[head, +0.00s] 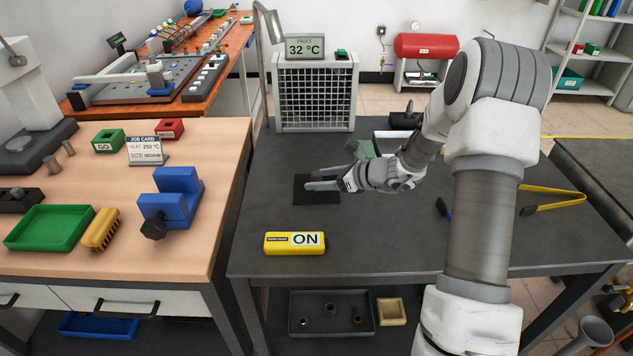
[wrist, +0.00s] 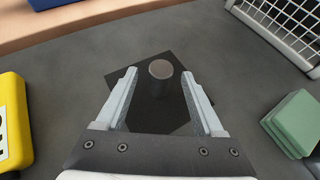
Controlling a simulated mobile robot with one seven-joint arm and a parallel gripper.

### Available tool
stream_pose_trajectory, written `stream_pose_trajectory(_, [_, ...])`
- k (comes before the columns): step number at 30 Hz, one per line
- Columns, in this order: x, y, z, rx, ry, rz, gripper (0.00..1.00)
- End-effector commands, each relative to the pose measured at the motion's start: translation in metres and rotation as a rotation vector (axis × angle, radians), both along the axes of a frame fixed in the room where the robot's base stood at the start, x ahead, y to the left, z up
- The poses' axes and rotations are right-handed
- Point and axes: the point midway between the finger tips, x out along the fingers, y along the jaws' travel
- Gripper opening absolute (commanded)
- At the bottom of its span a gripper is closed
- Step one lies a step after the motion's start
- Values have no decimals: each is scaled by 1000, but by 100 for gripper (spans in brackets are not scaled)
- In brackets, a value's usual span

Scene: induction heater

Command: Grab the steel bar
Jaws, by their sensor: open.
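A dark grey steel bar (wrist: 160,72) stands upright on a black square mat (wrist: 178,115) in the wrist view, its round top facing the camera. My gripper (wrist: 158,78) is open, with one pale finger on each side of the bar in that view. I see gaps between the bar and both fingers. In the head view my gripper (head: 312,180) reaches in from the right, low over the black mat (head: 315,197). I cannot make out the bar there.
A yellow ON box (head: 294,243) lies in front of the mat. A caged unit (head: 315,95) with a 32 °C display stands behind it, and a green block (head: 365,149) lies nearby. Yellow tongs (head: 553,201) lie to the right. A wooden bench (head: 215,155) is at left.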

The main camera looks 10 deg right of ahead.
Motion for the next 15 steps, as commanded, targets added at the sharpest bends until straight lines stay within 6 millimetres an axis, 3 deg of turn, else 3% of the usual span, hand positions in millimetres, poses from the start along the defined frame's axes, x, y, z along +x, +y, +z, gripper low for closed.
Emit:
stream_pose_trajectory(3, [9, 10, -9, 0, 1, 1, 70])
stream_pose_trajectory(10, [11, 11, -9, 0, 0, -1, 70])
stream_pose_trajectory(15, [11, 11, -9, 0, 0, 0, 41])
